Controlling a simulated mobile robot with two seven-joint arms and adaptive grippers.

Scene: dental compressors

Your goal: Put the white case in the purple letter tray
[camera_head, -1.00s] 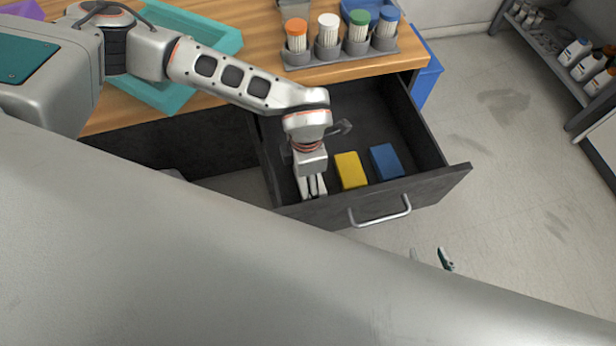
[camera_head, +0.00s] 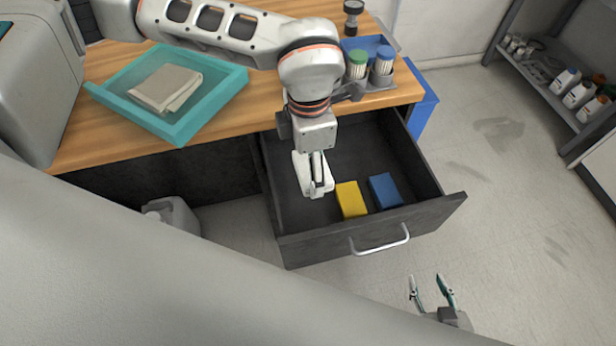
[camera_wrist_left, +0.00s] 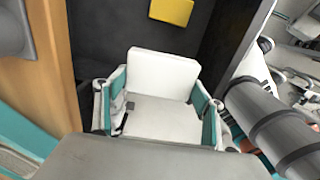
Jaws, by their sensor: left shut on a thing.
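The white case (camera_head: 302,172) is at the left side of the open drawer, partly hidden by my left gripper (camera_head: 318,182). In the left wrist view the white case (camera_wrist_left: 160,75) sits between the teal-lined fingers of my left gripper (camera_wrist_left: 163,105), which is shut on it. I cannot tell whether the case still touches the drawer floor. My right gripper (camera_head: 431,290) is open and empty, low in the head view over the floor. The purple letter tray is not in view now.
The open dark drawer (camera_head: 437,215) also holds a yellow box (camera_head: 350,199) and a blue box (camera_head: 385,190). A teal tray (camera_head: 215,105) with a folded cloth (camera_head: 165,88) lies on the wooden desk. A rack with capped tubes (camera_head: 357,65) stands near the desk's right end.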

